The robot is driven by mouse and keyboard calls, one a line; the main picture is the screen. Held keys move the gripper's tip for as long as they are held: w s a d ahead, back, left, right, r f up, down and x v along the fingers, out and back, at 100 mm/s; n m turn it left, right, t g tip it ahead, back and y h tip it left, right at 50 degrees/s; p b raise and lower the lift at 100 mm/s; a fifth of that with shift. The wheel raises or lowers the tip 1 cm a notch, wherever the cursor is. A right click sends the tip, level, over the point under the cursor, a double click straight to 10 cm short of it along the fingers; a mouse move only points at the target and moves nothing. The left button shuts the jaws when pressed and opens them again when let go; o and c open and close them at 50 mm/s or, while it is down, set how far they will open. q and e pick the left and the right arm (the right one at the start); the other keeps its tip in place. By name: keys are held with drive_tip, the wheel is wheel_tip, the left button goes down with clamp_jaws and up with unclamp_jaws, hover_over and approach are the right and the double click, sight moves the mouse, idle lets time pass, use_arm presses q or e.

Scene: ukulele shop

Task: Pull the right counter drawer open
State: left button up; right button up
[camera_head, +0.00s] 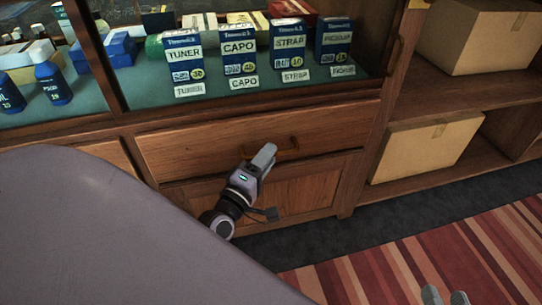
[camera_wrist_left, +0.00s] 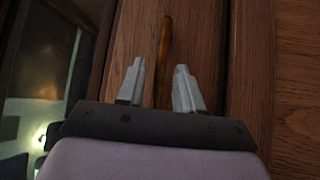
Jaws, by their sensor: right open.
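The right counter drawer (camera_head: 200,150) is a wide wooden front below the glass display case, and it looks closed. Its brass handle (camera_head: 288,153) is partly hidden by my left gripper (camera_head: 265,157), which is at the drawer front. In the left wrist view, the two fingers of my left gripper (camera_wrist_left: 162,85) are apart, and the handle (camera_wrist_left: 166,35) runs upright in the picture in line with the gap between them. I cannot tell whether they touch it. My right gripper (camera_head: 445,297) shows only its fingertips at the bottom right, apart and empty, far from the drawer.
A cabinet door (camera_head: 305,187) lies below the drawer, and another drawer front (camera_head: 100,152) is at left. Boxes labelled tuner, capo, strap and pickup stand in the glass case. Cardboard boxes (camera_head: 425,147) sit on shelves at right. A striped rug (camera_head: 400,268) covers open floor.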

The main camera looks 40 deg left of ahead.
use_arm(q)
drive_tip(key=shift+w+r, duration=0.1)
drive_tip(key=shift+w, duration=0.75)
drive_tip(key=shift+c, duration=0.3)
clamp_jaws()
drive_tip(key=shift+s, duration=0.1)
